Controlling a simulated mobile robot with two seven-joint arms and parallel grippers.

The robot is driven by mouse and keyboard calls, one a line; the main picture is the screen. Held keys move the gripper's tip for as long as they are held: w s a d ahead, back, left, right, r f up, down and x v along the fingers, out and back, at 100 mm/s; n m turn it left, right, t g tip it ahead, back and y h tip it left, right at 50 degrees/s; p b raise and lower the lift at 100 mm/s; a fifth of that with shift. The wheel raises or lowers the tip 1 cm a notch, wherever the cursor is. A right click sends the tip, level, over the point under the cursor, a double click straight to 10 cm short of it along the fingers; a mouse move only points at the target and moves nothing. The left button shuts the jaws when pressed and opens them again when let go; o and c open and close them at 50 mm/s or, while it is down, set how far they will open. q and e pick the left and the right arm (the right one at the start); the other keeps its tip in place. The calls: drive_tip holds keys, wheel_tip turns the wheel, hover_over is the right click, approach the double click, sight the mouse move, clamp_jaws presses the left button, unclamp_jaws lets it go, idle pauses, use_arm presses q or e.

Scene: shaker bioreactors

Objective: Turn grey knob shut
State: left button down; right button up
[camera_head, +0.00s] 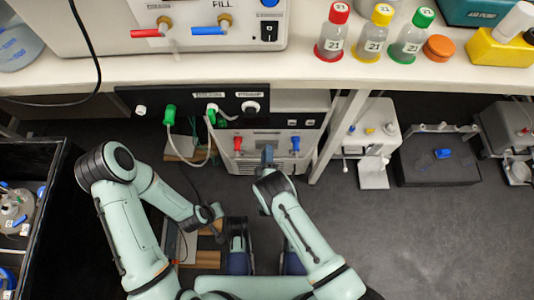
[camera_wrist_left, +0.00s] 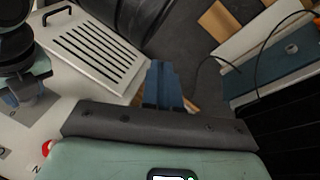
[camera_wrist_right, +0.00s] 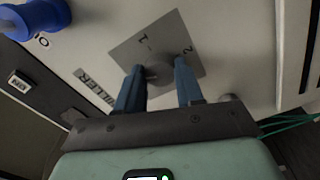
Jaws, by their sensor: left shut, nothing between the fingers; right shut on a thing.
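The grey knob (camera_wrist_right: 158,72) sits on a square grey plate (camera_wrist_right: 185,38) marked 1 and 2 on a white panel, in the right wrist view. My right gripper (camera_wrist_right: 158,70) has its blue fingers on either side of the knob and is shut on it. In the head view my right gripper (camera_head: 267,154) is at the front of the white unit (camera_head: 252,163) under the bench and hides the knob. My left gripper (camera_wrist_left: 162,80) is shut and empty, pointing down over the dark floor in the left wrist view.
A blue knob (camera_wrist_right: 40,18) is close by on the same panel. Red (camera_head: 238,144) and blue (camera_head: 296,143) fittings flank my right gripper. A white vented box (camera_wrist_left: 92,50) is near my left gripper. Bottles stand on the bench (camera_head: 290,70).

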use_arm(q)
drive_tip(key=shift+s+a+f+b, duration=0.15)
drive_tip(key=shift+s+f+b, duration=0.2)
drive_tip(key=shift+s+f, duration=0.4)
use_arm(e)
drive_tip(key=shift+w+n, duration=0.1)
drive_tip(key=shift+n, duration=1.8)
use_arm(q)
drive_tip(key=shift+s, duration=0.1)
use_arm(e)
drive_tip(key=shift+d+r, duration=0.1)
drive_tip(key=o, duration=1)
drive_tip(key=shift+o, duration=0.2)
